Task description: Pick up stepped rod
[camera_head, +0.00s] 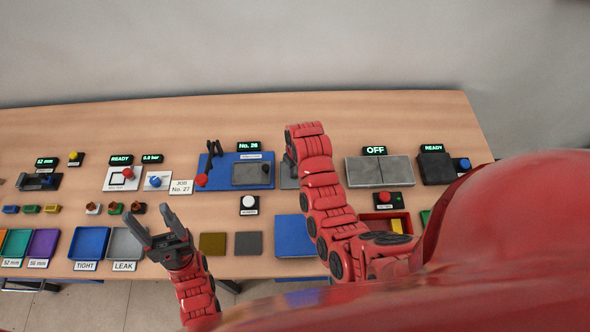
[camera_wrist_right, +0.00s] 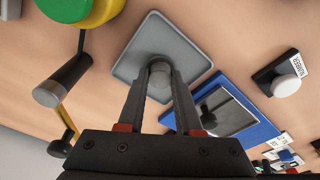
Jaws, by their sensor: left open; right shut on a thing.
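The stepped rod (camera_wrist_right: 160,72) is a short grey cylinder, seen nearly end-on in the right wrist view. It is over a grey square pad (camera_wrist_right: 181,47), and I cannot tell whether it touches the pad. My right gripper (camera_wrist_right: 160,82) is shut on it, one finger on each side. In the head view my right arm hides the rod and most of that gripper, and part of the grey pad (camera_head: 288,178) shows beside the arm. My left gripper (camera_head: 154,226) is open and empty above the front of the table, near the LEAK tray (camera_head: 125,246).
A blue fixture (camera_head: 212,178) with a black lever stands left of my right arm. Grey plates (camera_head: 364,171) under an OFF display lie to its right. A grey-handled crank (camera_wrist_right: 62,82) is near the fingers in the wrist view. Blue TIGHT tray (camera_head: 88,243) lies front left.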

